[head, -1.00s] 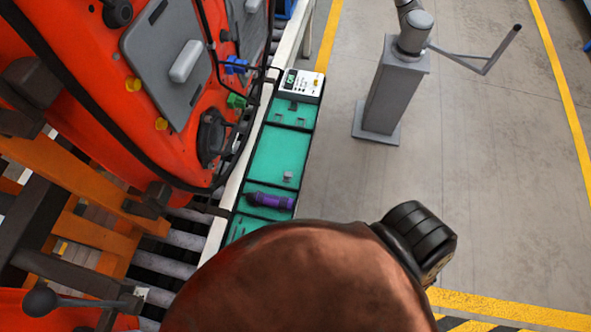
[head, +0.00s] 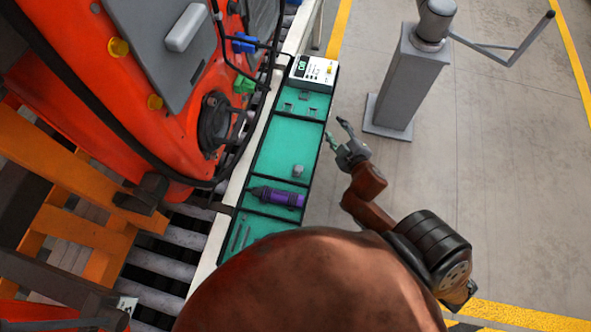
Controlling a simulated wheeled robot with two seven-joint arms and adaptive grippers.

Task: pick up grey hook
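A long green-lined tray (head: 283,143) with black dividers runs along the conveyor's edge. Small grey pieces (head: 289,107) lie in its far compartment; they may include the grey hook, but they are too small to tell. A small rounded grey piece (head: 298,170) sits in the large middle compartment. My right gripper (head: 336,129) is just right of the tray, apart from it, with its fingers spread and nothing between them. My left gripper is out of view.
A purple cylinder (head: 277,197) lies in a nearer compartment, and thin dark pieces (head: 240,237) lie in the nearest one. A white device (head: 313,71) sits at the far end. An orange door (head: 130,90) borders the left; a grey post (head: 400,85) stands right.

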